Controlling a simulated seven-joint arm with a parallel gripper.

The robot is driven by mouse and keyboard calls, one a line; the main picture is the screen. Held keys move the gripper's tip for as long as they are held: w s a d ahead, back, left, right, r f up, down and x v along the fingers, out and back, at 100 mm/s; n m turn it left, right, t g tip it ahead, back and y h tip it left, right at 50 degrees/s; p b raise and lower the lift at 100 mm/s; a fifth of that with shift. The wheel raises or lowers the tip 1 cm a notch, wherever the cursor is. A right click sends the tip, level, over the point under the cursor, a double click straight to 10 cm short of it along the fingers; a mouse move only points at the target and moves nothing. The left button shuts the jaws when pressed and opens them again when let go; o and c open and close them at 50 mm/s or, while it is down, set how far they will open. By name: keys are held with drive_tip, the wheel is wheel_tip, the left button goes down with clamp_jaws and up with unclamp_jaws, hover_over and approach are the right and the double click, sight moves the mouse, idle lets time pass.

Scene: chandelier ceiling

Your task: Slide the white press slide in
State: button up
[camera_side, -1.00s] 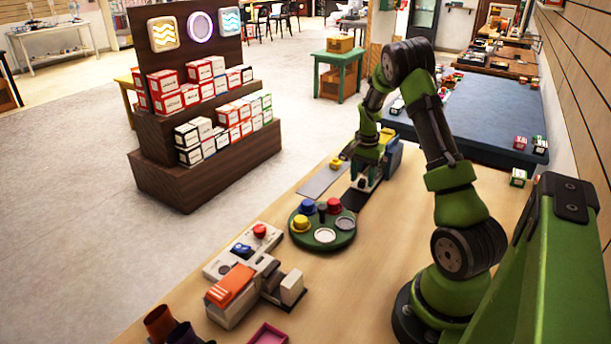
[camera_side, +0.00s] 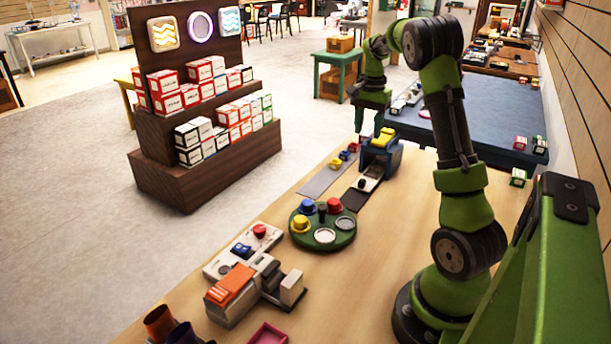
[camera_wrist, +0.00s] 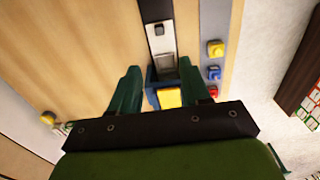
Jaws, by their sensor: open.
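The press is a blue block with a yellow top (camera_side: 383,138), at the far end of the table. The white press slide (camera_side: 372,176), with a small black knob, sticks out of its near side along a dark strip. In the wrist view, the slide (camera_wrist: 163,45) runs up from the blue press, and the yellow top (camera_wrist: 169,98) shows between my fingers. My gripper (camera_side: 368,122) is open and empty, raised above and beside the press. In the wrist view, my gripper's (camera_wrist: 158,72) two green fingers are spread apart.
A grey strip (camera_side: 322,182) left of the press carries small yellow, blue and red pieces. A green round tray (camera_side: 325,238) with coloured knobs stands nearer. An orange-and-white machine (camera_side: 232,292) is at the front. Bare wood lies right of the press.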

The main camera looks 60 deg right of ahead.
drive_tip(key=shift+r, duration=0.6)
drive_tip(key=w+a+n+h, duration=0.1)
drive_tip(key=w+a+n, duration=0.1)
drive_tip(key=a, duration=0.5)
drive_tip(key=m+h, duration=0.2)
drive_tip(key=h, duration=0.2)
approach(363, 179)
drive_tip(key=x, duration=0.8)
drive_tip(key=shift+f, duration=0.25)
drive_tip(key=shift+y, duration=0.3)
